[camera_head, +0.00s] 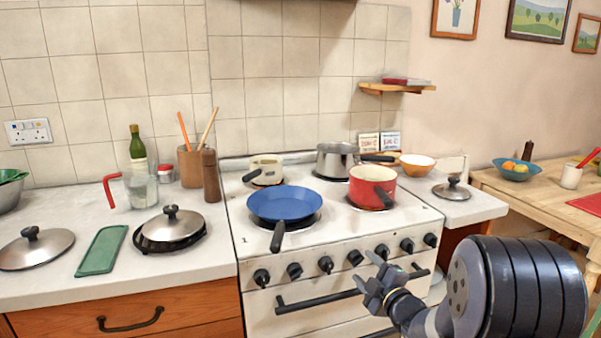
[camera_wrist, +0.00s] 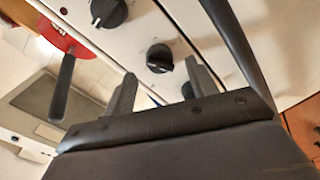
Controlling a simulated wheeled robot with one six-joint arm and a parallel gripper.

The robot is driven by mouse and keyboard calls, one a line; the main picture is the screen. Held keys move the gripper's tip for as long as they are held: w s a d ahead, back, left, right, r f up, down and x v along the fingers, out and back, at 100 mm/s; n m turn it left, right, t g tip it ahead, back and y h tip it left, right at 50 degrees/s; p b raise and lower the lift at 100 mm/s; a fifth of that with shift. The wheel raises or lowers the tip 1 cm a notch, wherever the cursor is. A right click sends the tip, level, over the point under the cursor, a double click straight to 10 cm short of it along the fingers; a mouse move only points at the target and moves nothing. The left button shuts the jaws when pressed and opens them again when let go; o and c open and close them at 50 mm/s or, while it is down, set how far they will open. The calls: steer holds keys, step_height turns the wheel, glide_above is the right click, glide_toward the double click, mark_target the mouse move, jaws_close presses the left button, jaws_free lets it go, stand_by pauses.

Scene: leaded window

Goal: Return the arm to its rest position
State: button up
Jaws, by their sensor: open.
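My gripper (camera_head: 378,274) is in the head view at the lower right, in front of the white stove's (camera_head: 330,238) control panel. Its fingers are apart with nothing between them. In the wrist view, the two dark fingers of my gripper (camera_wrist: 158,92) stand apart before the stove front, with a black knob (camera_wrist: 159,58) showing between them. My arm's thick dark link fills the lower right of the head view.
On the stove are a blue pan (camera_head: 285,203), a red pot (camera_head: 372,186), a steel pot (camera_head: 340,160) and a cream pan (camera_head: 266,169). The oven handle (camera_head: 320,300) is close to my gripper. A wooden table (camera_head: 545,190) stands at the right. Lids lie on the left counter (camera_head: 60,213).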

steer(key=v, duration=0.8)
steer(key=x, duration=1)
steer(key=shift+w+a, duration=0.1)
steer(key=shift+w, duration=0.15)
steer(key=shift+w+r+p, duration=0.15)
steer(key=shift+p, duration=0.55)
steer(key=shift+r+m+p, duration=0.1)
steer(key=shift+m+p, duration=0.6)
steer(key=shift+p, duration=0.15)
steer(key=m+p, duration=0.4)
steer(key=p, duration=0.5)
steer(key=shift+m, duration=0.3)
steer(key=m+p, duration=0.5)
steer(key=p, duration=0.6)
steer(key=shift+m+y+p, duration=0.3)
steer(key=shift+y+p, duration=0.1)
steer(key=b+v, duration=0.3)
steer(key=v, duration=0.7)
steer(key=shift+f, duration=0.4)
